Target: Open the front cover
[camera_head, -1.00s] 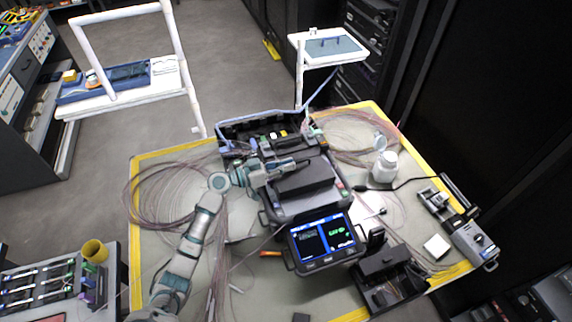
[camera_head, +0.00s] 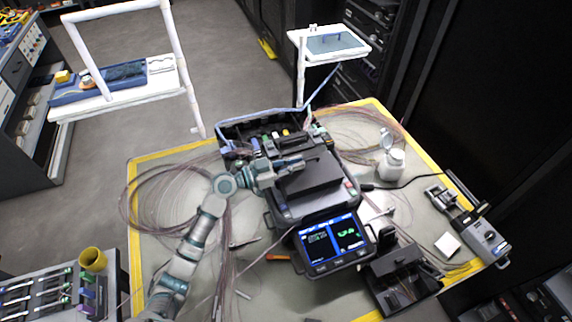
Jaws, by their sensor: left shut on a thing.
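The fusion splicer, a dark box with a lit screen (camera_head: 332,241) at its front, stands on the work table in the head view. Its front cover (camera_head: 318,178) is a dark block on the top of the body. My left gripper (camera_head: 293,163) reaches in from the left over the splicer, with its fingers at the cover's rear left edge. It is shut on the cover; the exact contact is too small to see. My right gripper is not in view.
A white bottle (camera_head: 391,163) stands right of the splicer. A black tray (camera_head: 401,284) sits front right, and a grey device (camera_head: 486,240) lies at the table's right edge. Loose fibre coils (camera_head: 150,195) spread on the left. An open case lies behind the splicer.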

